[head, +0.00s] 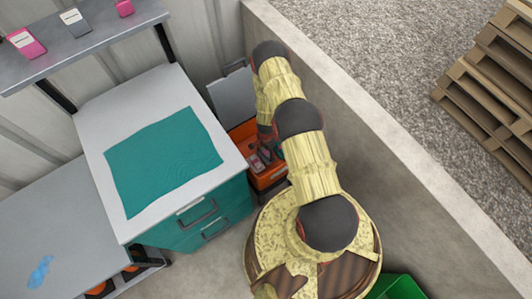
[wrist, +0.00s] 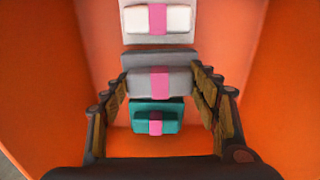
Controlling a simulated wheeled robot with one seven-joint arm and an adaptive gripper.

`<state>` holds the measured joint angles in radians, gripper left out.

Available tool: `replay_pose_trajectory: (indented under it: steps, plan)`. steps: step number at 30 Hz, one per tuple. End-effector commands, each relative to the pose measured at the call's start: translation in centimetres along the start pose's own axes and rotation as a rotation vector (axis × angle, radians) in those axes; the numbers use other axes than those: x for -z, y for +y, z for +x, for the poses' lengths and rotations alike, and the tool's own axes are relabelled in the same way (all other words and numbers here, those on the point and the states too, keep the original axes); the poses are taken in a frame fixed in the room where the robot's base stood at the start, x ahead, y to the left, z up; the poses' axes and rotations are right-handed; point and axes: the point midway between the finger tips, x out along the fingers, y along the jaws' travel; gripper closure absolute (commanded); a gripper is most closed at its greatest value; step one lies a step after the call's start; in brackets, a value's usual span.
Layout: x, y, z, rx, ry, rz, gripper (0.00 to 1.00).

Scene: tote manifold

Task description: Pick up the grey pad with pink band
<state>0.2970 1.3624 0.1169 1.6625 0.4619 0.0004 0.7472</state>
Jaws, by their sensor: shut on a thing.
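The grey pad with a pink band (wrist: 140,82) is in the middle of the wrist view, inside an orange bin. My gripper (wrist: 161,86) has one finger on each side of it and is shut on it. A white pad with a pink band (wrist: 130,20) lies just beyond it, and a teal pad with a pink band (wrist: 146,113) lies on the near side. In the head view my gripper (head: 264,158) is down at the orange bin (head: 243,133); my arm partly hides the bin, and I cannot make out the grey pad there.
A white-topped cabinet with a teal cloth (head: 160,160) stands left of the bin. A shelf (head: 100,35) above holds small pink and grey items. A low concrete wall (head: 360,120) runs along the right. The orange bin walls stand close around my gripper.

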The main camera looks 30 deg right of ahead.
Motion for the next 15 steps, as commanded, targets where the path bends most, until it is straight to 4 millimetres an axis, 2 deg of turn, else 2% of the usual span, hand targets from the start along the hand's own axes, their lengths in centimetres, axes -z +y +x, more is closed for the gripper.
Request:
replay_pose_trajectory:
  steps: [1,15]
  plan:
    - [0.0,-0.1,-1.4,0.001,0.000,0.000,0.65]
    - [0.0,-0.1,-9.7,0.001,0.000,0.001,0.65]
